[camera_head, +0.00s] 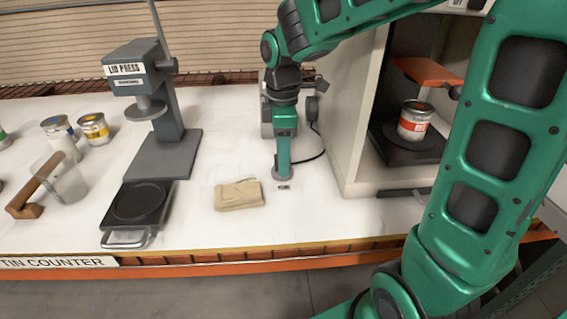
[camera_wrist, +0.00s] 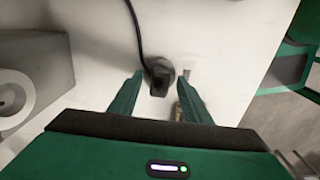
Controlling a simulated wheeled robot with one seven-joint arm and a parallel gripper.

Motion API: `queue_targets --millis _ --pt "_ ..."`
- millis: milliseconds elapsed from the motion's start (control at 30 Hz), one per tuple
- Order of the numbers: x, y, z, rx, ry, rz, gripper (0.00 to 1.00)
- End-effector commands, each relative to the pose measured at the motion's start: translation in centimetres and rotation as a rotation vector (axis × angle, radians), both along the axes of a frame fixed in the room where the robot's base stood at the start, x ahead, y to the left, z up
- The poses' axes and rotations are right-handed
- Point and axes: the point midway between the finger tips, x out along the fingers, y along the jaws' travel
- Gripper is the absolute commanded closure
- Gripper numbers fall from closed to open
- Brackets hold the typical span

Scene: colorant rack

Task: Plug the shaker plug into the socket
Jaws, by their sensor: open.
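The black shaker plug (camera_wrist: 160,72) shows in the wrist view, with its dark cord running up from it. It lies on or just above the white counter, between the two fingertips of my gripper (camera_wrist: 160,88). The fingers are apart, with visible gaps on both sides of the plug. In the head view my gripper (camera_head: 282,172) points down at the counter beside the white cabinet and hides the plug; the black cord (camera_head: 318,157) curves out behind it. A grey block with a round pale face (camera_wrist: 14,98), which looks like the socket, is at the left of the wrist view.
A folded tan cloth (camera_head: 239,195) lies left of my gripper. The lid press (camera_head: 150,110) and a black scale (camera_head: 138,205) are farther left. The white cabinet (camera_head: 355,110) at right holds a can (camera_head: 414,122). A small label (camera_head: 283,187) is on the counter.

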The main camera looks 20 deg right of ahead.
Motion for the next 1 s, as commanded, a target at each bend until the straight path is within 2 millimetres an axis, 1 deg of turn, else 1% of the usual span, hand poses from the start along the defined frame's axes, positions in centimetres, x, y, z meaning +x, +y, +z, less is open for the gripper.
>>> queue_targets --millis 100,333,367,400,467,500,533,833,1000 --pt "0.0 0.0 -0.7 0.0 0.0 0.0 0.56" --pt "0.0 0.0 -0.8 0.0 -0.001 0.0 0.56" --pt "0.0 0.0 -0.8 0.0 -0.001 0.0 0.63" --pt "0.0 0.0 -0.8 0.0 -0.001 0.0 0.73" --pt "0.0 0.0 -0.8 0.0 -0.001 0.0 0.87" --pt "0.0 0.0 -0.8 0.0 -0.001 0.0 0.97" --pt "0.0 0.0 -0.8 0.0 -0.001 0.0 1.0" --pt "0.0 0.0 -0.7 -0.001 -0.002 0.0 1.0" --pt "0.1 0.0 0.2 0.0 -0.003 0.0 1.0"
